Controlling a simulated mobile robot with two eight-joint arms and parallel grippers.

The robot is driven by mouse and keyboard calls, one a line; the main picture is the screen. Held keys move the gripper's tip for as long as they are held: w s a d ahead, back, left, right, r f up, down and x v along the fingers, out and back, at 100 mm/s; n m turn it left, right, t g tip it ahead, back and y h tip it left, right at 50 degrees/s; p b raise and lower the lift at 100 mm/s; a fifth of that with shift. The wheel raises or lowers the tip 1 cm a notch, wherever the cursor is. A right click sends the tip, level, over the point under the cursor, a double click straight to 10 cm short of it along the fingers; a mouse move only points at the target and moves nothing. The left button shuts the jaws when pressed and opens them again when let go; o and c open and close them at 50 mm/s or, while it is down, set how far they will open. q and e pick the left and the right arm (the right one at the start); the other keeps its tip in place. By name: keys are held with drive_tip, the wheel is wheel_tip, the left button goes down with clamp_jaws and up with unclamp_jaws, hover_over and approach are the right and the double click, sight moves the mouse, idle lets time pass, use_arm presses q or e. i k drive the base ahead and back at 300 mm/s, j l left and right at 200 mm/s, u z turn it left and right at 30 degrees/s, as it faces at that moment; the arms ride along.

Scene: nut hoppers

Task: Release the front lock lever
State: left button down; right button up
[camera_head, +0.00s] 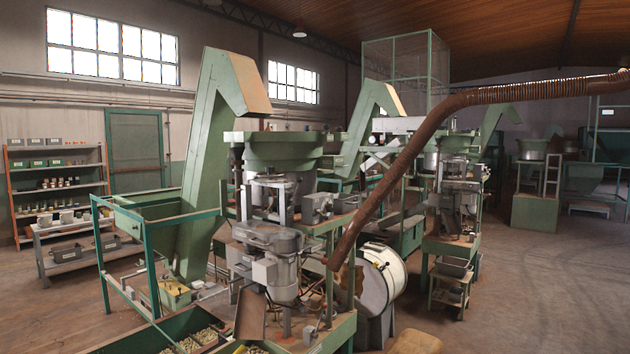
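The nearest machine (272,245) stands at the middle, with a grey metal body under a green hopper (275,150). Small rods and handle-like parts show low on its front and right side, but they are too small for me to tell which one is the front lock lever. Neither of my grippers is in view, and no arm of mine shows.
A green frame (103,265) stands left of the machine. A green tray (135,340) with nuts is at the bottom edge. A brown hose (400,150) crosses to the upper right, beside a white drum (383,278). The floor at the right (550,290) is clear.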

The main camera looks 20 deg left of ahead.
sight(299, 180)
drive_tip(key=i+j, duration=0.1)
drive_tip(key=i, duration=0.8)
drive_tip(key=i+j, duration=0.1)
drive_tip(key=i, duration=0.8)
drive_tip(key=i+j+z, duration=0.1)
drive_tip(key=i, duration=0.8)
